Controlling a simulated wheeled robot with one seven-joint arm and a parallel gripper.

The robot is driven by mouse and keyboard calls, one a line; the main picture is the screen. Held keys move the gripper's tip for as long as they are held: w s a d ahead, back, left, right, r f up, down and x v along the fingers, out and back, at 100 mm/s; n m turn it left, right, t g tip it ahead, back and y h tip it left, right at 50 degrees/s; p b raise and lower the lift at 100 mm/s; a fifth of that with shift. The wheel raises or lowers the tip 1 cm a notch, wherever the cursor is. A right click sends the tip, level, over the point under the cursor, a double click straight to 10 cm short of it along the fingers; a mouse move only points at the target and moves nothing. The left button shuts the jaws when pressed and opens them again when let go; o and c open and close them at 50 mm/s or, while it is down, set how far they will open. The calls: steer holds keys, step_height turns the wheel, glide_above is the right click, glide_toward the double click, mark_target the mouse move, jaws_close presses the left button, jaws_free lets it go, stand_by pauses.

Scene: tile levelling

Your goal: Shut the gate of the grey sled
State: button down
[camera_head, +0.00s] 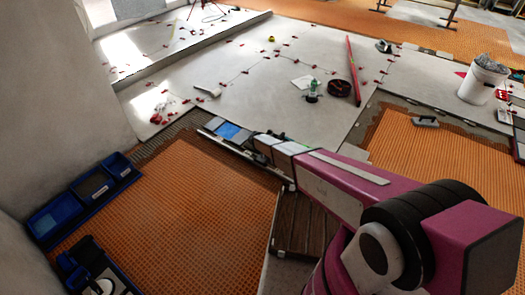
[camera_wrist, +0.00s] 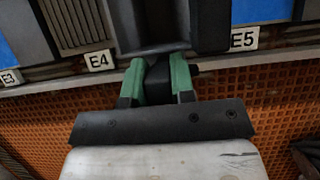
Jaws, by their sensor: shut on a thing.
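In the wrist view my gripper (camera_wrist: 158,78) has its two green fingers closed on a dark block. This block sits at the near side of a dark grey body with a raised-edge recess (camera_wrist: 150,22), which looks like part of the grey sled. I cannot tell whether the block is the gate or its handle. The recess is cut off by the top edge. In the head view my arm reaches to a long rail unit (camera_head: 212,124) at the edge of the pale tiles, and the arm hides the sled and the fingers there.
Labels E3 (camera_wrist: 9,78), E4 (camera_wrist: 98,60) and E5 (camera_wrist: 244,39) mark the rail, with blue panels beside them. Orange matting (camera_head: 190,200) covers the floor in front. Blue trays (camera_head: 55,217) stand at the left wall. A white bucket (camera_head: 480,84) stands at right.

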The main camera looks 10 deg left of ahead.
stand_by(0.3)
steer(key=c, duration=1)
jaws_free()
steer(key=shift+o, duration=0.2)
steer(key=shift+s, duration=0.1)
